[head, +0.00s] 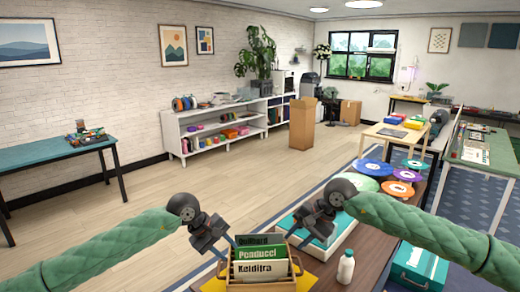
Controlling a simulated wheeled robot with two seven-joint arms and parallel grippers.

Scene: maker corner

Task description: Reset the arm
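My green left arm comes in from the left, and its dark gripper (228,250) hangs beside the left edge of a wooden crate (262,285). Its fingers look apart, with nothing seen between them. My green right arm comes in from the right, and its gripper (297,240) is above and just right of the crate's back edge. Its fingers also look apart and empty. Whether either gripper touches the crate cannot be told.
The crate holds green and white record sleeves (260,253) on a dark table. A white bottle (346,267) stands to the right. Coloured discs (397,189) lie farther back. A teal case (418,268) is at lower right. Open wooden floor (150,200) lies to the left.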

